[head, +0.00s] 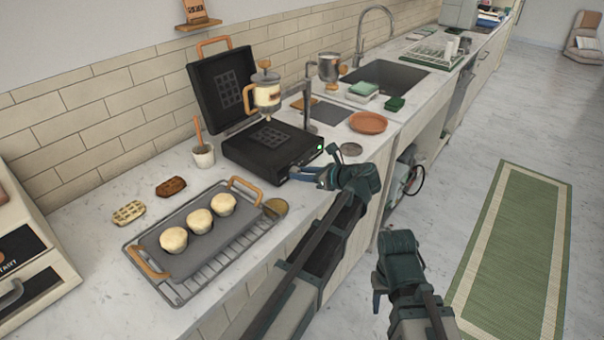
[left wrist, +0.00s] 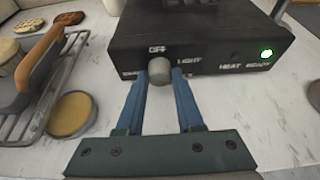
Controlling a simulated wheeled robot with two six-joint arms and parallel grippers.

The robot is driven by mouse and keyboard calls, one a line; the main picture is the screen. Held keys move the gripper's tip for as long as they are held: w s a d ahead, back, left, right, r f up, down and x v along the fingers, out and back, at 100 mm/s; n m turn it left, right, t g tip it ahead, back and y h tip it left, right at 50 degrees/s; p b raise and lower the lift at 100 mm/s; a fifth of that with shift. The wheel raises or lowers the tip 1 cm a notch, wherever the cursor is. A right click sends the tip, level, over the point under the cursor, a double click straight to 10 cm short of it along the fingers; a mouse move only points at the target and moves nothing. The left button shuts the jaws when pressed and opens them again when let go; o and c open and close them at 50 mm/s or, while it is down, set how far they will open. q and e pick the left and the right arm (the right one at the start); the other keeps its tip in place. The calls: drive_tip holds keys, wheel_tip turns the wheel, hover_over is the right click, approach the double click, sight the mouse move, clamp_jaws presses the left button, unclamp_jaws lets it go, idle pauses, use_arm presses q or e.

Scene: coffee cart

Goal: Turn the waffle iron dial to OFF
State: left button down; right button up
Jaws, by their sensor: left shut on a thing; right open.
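The black waffle iron (head: 248,142) stands on the counter with its lid (head: 221,90) raised. In the left wrist view its front panel (left wrist: 213,66) carries a round grey dial (left wrist: 159,70), with OFF printed above it and LIGHT to its right; the label to its left is partly hidden. A light (left wrist: 266,54) at the panel's right glows green above a HEAT READY label. The dial's pointer direction cannot be made out. My left gripper (head: 297,174) is at the panel, its blue fingers (left wrist: 161,82) shut on the dial from both sides. My right gripper (head: 377,298) is open and empty, over the floor.
A cooling rack (head: 228,252) with a grey tray (head: 166,226) of muffins stands left of the iron. Waffles (head: 129,212) lie behind it. A batter dispenser (head: 266,92) and a terracotta plate (head: 368,123) are near the iron. The floor at right is clear around a green rug (head: 515,245).

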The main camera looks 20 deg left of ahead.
use_arm(q)
drive_tip(key=shift+s+f+n+t, duration=0.1)
drive_tip(key=shift+s+n+t, duration=0.1)
drive_tip(key=shift+n+t, duration=0.65)
drive_tip(key=shift+n+t+h+b, duration=0.3)
drive_tip(key=shift+n+t+b, duration=0.5)
drive_tip(key=shift+n, duration=0.65)
drive_tip(key=c, duration=0.5)
unclamp_jaws()
drive_tip(key=shift+c, duration=0.2)
drive_tip(key=shift+s, duration=0.1)
